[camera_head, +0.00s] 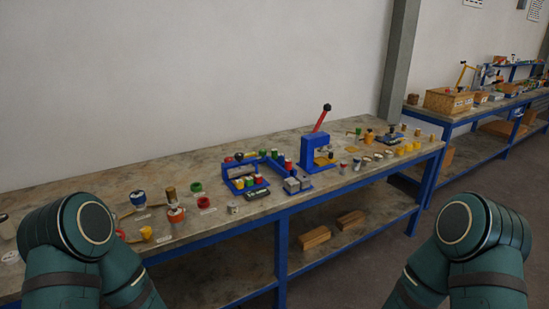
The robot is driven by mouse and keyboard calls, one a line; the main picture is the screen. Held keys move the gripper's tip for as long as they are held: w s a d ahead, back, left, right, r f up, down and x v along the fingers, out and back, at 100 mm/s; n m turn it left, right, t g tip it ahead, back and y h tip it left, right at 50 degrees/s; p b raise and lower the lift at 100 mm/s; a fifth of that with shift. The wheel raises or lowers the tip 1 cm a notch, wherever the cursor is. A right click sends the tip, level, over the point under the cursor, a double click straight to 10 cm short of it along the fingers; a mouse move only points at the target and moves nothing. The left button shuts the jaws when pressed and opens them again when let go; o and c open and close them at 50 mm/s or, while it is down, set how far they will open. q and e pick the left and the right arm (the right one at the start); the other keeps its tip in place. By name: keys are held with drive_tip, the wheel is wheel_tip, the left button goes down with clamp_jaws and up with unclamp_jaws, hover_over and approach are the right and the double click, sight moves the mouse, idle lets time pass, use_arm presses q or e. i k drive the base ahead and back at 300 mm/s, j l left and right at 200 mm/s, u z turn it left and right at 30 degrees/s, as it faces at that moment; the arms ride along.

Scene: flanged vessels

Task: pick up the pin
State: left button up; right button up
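I cannot single out the pin among the small parts on the workbench (110,184); at this distance they are too small to tell. Small coloured parts lie along the bench top, among them a green ring (196,187), a red ring (203,202) and an orange-and-white vessel (176,214). A blue press (314,151) with a red lever stands near the middle of the bench. Only my teal arm links show at the lower left and lower right. Neither gripper is in the picture.
A blue frame (240,180) holding coloured parts stands left of the press. Two wooden blocks, one nearer (315,237) and one farther (350,219), lie on the lower shelf. A second bench (465,115) with a wooden crate (448,101) stands at right. Floor is clear in front.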

sight(273, 152)
drive_tip(key=i+l+u, duration=0.35)
drive_tip(key=i+l, duration=0.25)
drive_tip(key=i+l+u, duration=0.3)
drive_tip(key=i+l, duration=0.2)
drive_tip(key=l, duration=0.2)
